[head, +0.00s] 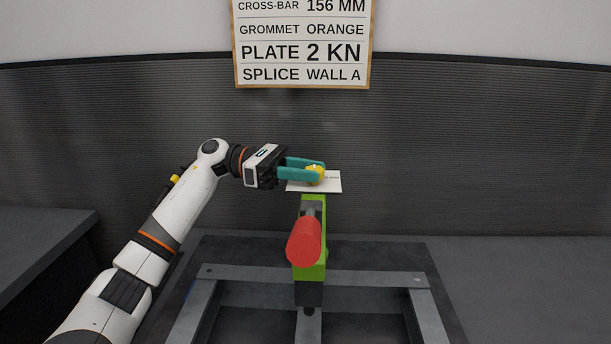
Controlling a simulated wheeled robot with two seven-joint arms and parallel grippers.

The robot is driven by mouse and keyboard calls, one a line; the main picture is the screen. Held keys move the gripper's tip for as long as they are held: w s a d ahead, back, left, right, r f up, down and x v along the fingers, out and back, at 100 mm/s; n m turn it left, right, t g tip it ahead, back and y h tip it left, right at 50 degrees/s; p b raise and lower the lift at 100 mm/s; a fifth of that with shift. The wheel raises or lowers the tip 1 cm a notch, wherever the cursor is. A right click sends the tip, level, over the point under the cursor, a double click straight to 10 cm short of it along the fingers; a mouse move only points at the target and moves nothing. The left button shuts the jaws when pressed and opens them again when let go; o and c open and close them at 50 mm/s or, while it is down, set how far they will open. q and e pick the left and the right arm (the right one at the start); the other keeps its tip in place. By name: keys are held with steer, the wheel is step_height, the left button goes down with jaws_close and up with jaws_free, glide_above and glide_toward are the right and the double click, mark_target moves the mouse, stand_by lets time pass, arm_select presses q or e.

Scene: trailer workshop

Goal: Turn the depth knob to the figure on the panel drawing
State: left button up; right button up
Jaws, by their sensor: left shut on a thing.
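The yellow depth knob (316,174) sits in front of a small white card or plate (332,182) behind the green tool. My left gripper (314,172) reaches in from the left, and its teal fingers are shut on the knob. The fingers hide part of the knob and of the white card. Marks on the card are too small to read. The panel drawing (303,42) on the back wall reads cross-bar 156 mm, grommet orange, plate 2 kN, splice wall A; its top is cut off. My right gripper is not in view.
A green tool (318,262) with a red cylinder (304,242) stands below the knob over a grey metal frame (260,273). A dark bench (40,240) is at the left. The grey surface at the right (530,280) is clear.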

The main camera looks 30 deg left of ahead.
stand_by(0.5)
arm_select(q)
steer(key=o, duration=1)
steer(key=b+v, duration=0.1)
steer(key=v, duration=0.5)
steer(key=b+v, duration=0.1)
steer(key=v, duration=0.5)
steer(key=shift+w, duration=0.2)
